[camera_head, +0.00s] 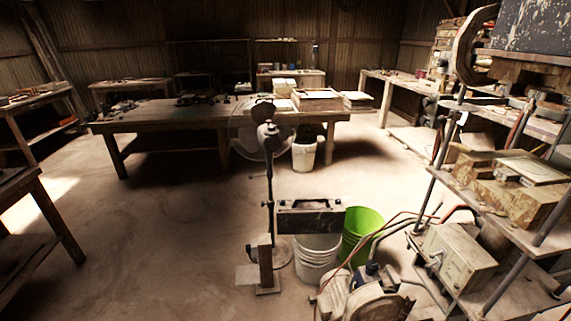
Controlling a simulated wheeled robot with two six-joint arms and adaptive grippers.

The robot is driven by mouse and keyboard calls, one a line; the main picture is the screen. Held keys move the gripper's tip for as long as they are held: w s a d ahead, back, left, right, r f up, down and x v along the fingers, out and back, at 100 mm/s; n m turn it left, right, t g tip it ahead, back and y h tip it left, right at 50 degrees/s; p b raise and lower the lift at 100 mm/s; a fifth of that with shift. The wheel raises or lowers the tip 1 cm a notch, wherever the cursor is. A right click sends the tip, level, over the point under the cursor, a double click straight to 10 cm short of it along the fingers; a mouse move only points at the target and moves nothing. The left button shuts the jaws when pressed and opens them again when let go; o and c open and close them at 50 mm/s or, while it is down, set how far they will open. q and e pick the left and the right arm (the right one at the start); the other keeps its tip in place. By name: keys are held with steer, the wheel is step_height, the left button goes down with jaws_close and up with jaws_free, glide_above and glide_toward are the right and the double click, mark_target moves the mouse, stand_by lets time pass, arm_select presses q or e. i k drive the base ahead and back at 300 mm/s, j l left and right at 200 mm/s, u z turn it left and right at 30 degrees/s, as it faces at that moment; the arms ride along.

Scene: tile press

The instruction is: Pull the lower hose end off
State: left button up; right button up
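Neither of my grippers shows in the head view. Thin hoses run at the lower right, between a motor-like machine (372,298) on the floor and the shelf rack. One reddish hose (345,256) arcs up from the machine. A grey hose (384,234) bends beside it toward the rack. The hose ends are too small and too crowded to tell apart, so I cannot tell which is the lower end or what it is fitted to.
A green bucket (362,222), a white bucket (316,262), a dark case (310,217) and an upright stand (269,190) are ahead. The rack (505,215) carries a metal box (459,257). A long table (180,121) stands behind. The floor at left centre is clear.

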mark_target(465, 149)
steer(key=z, duration=1.8)
